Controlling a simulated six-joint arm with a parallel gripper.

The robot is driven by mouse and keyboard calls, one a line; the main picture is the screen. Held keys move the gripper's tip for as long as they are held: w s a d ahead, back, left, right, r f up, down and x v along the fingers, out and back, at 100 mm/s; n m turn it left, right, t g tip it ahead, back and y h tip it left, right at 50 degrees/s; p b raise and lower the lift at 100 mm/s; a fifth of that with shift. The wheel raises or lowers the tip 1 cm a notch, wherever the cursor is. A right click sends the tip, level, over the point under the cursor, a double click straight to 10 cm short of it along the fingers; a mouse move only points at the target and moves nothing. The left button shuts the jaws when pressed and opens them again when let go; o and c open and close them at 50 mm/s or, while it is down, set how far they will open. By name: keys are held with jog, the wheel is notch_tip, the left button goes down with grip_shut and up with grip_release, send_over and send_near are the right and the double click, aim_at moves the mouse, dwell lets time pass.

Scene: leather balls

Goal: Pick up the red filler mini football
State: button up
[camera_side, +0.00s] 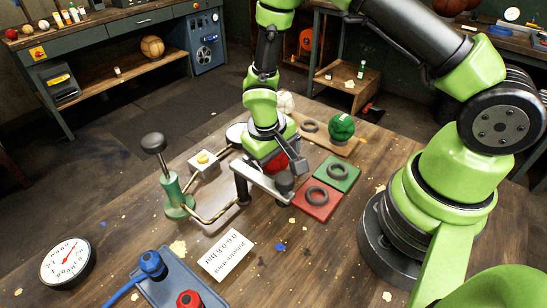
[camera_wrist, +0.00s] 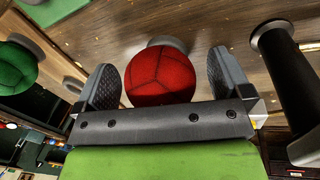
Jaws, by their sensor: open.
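The red ball (camera_wrist: 160,75) has dark seams and sits between the two dark ridged fingers of my gripper (camera_wrist: 162,83) in the wrist view. The fingers are open, one on each side, with a narrow gap to the ball visible on both sides. In the side view only part of the red ball (camera_side: 277,162) shows; my gripper (camera_side: 272,150) and wrist cover much of it. A grey round piece shows behind the ball in the wrist view. I cannot tell how the ball is supported.
A metal stand (camera_side: 262,183) with dark posts is close in front of my gripper. A green ball (camera_side: 341,127) sits on a board at right. Green and red pads (camera_side: 317,207) with dark rings lie right of the stand. A green hand pump (camera_side: 175,190) stands left.

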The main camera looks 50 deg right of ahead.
jog(key=shift+f, duration=0.1)
jog(key=shift+c, duration=0.4)
jog(key=c, duration=1)
